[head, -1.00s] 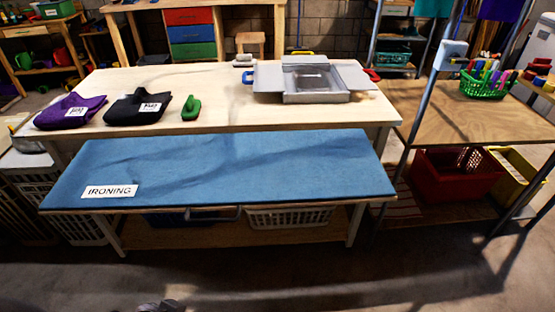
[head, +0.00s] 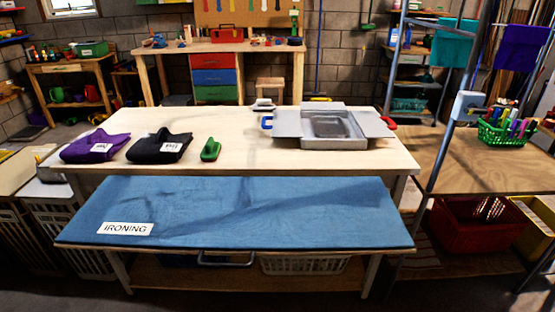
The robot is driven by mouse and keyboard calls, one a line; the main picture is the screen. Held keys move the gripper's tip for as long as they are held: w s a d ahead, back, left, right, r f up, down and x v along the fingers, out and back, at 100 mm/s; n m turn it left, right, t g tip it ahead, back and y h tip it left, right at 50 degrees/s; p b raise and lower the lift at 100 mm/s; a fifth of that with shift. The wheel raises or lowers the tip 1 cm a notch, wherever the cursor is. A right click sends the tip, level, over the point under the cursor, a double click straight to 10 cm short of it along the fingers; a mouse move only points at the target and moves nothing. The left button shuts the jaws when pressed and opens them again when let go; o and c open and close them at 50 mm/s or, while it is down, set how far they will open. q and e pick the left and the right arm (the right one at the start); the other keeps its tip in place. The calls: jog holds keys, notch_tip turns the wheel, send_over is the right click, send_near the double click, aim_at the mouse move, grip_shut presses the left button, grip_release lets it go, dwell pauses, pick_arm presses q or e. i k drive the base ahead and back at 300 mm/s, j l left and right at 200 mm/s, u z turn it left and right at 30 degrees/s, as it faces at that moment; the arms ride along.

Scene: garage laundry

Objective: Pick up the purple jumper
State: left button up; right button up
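The purple jumper (head: 95,146) lies folded on the left end of the pale wooden table (head: 245,158), with a white label on it. A folded black garment (head: 160,147), also with a white label, lies just to its right. Neither of my grippers shows in the head view now.
A blue ironing board (head: 245,210) with an IRONING sign (head: 125,228) stands in front of the table. A green object (head: 211,149) and a grey metal folding device (head: 333,127) are on the table. A wooden shelf unit (head: 490,162) stands at right.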

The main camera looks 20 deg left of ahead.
aim_at(88, 145)
jog(key=u, duration=1.65)
jog(key=i+j+z, duration=0.1)
jog(key=z, duration=0.85)
jog(key=j+z, duration=0.85)
jog(key=j, duration=0.35)
jog(key=j+z, duration=0.2)
jog(key=j, duration=0.3)
jog(key=k+j+z, duration=0.15)
jog(key=j, duration=0.4)
